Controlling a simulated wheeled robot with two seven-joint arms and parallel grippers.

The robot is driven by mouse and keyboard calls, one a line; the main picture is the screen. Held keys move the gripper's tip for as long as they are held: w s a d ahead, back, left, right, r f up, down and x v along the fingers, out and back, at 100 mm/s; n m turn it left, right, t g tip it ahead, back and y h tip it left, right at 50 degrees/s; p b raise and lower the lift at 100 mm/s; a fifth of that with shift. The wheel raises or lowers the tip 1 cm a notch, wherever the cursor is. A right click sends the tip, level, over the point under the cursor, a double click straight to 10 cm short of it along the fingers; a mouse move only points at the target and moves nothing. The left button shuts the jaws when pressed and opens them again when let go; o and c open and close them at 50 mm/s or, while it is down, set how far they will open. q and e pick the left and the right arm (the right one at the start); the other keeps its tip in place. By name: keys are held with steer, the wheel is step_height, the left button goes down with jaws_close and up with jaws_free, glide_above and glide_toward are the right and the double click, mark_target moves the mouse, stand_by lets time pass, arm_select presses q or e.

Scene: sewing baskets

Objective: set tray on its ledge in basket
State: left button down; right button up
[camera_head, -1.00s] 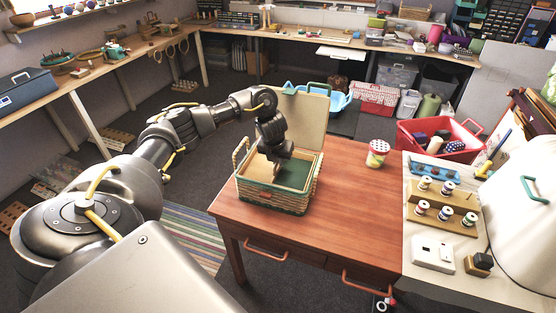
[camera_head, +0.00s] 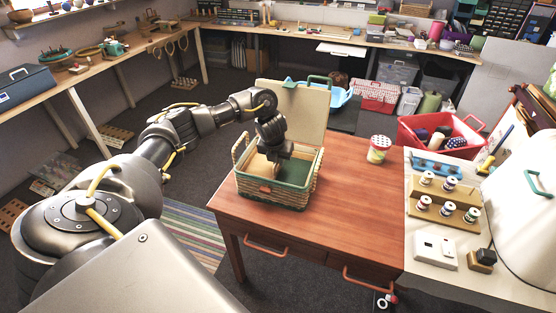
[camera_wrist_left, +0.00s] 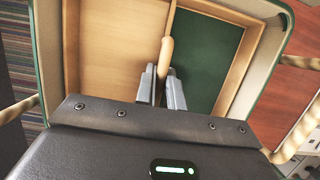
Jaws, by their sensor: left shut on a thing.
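The wicker basket (camera_head: 290,198) stands on the red-brown table with its lid open at the back. It has a green rim and green inside. The light wooden tray (camera_wrist_left: 115,45) is inside the basket's left part; in the head view it is a small tan patch (camera_head: 260,168). My left gripper (camera_wrist_left: 163,75) reaches down into the basket and is shut on the rounded wooden grip at the tray's right side. The green floor (camera_wrist_left: 212,50) is bare right of the tray. Whether the tray rests on the ledge is hidden. My right gripper is out of view.
The open lid (camera_head: 300,108) rises behind the gripper. A red-lidded jar (camera_head: 379,149) stands right of the basket. Thread spools on a wooden stand (camera_head: 445,208) and a red crate (camera_head: 440,143) are farther right. The table's front right is clear.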

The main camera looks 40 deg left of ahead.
arm_select(q)
steer(key=shift+f, duration=0.15)
steer(key=c, duration=1.4)
jaws_free()
steer(key=p+v, duration=0.3)
steer(key=v, duration=0.7)
steer(key=shift+d+r, duration=0.1)
steer(key=shift+r, duration=0.3)
steer(key=shift+s, duration=0.1)
